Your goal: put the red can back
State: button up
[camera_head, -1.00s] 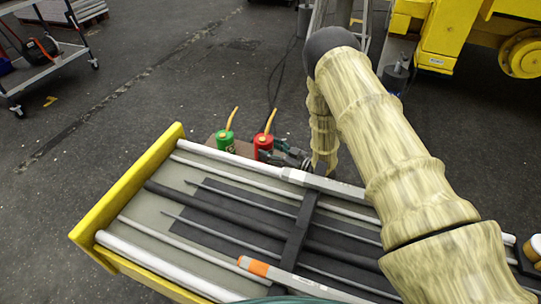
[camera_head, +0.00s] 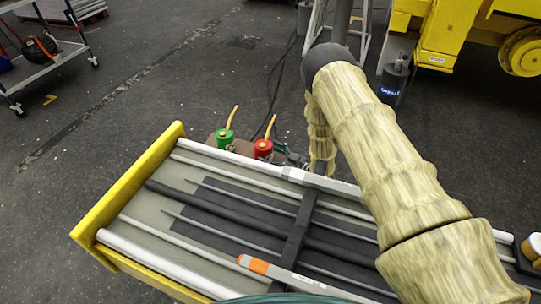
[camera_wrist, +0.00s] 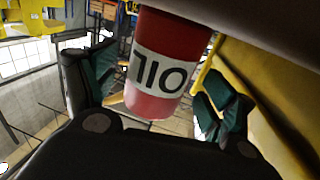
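The red can (camera_head: 264,148) with a yellow spout stands upright beside the green can (camera_head: 225,138), beyond the far edge of the tray. Its base is hidden by the tray edge. In the wrist view the red can (camera_wrist: 162,65) shows a white label reading OIL, upside down. My gripper (camera_wrist: 160,95) has one finger on each side of the can. A gap shows at the left finger and a smaller one at the right, so it looks open. In the head view my gripper (camera_head: 291,156) is just right of the can, partly hidden.
A yellow-ended tray (camera_head: 128,180) with rods and dark bars fills the foreground. A brown surface (camera_head: 211,139) shows by the green can. A dark cylinder (camera_head: 394,82) and yellow machinery (camera_head: 447,35) stand at the back right. A cart (camera_head: 50,62) is at the left.

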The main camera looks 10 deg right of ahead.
jog(key=shift+r, duration=0.3)
jog(key=b+v, duration=0.1)
jog(key=v, duration=0.5)
jog(key=shift+f+b, duration=0.2)
jog(key=shift+b, duration=0.15)
jog(key=shift+s+d+r, duration=0.1)
jog(key=shift+s+d, duration=0.45)
